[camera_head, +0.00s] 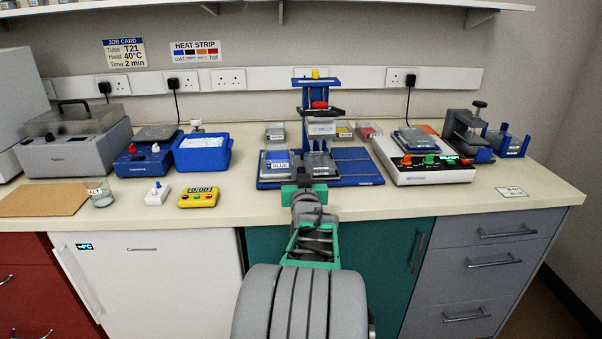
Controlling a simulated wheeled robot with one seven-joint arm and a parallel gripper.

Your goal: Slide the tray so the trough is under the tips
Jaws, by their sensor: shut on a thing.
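The blue tray (358,167) lies flat on the bench under a blue pipetting stand (318,84). A clear trough with a BLUE label (278,166) is on the tray's left part. A grey-topped clear box or plate (319,164) is beside it on the right, below the stand's head (322,128). The tips under the head are too small to make out. My gripper (303,182) is at the tray's front edge, between the trough and the box, and is shut on the tray. Its fingertips and the exact grip point are mostly hidden by the wrist.
A white heater unit (430,173) stands close to the tray's right. An open blue box (203,152) is to the left, with a yellow timer (198,197) before it. Small boxes (275,132) stand behind. Bench front (410,206) is clear.

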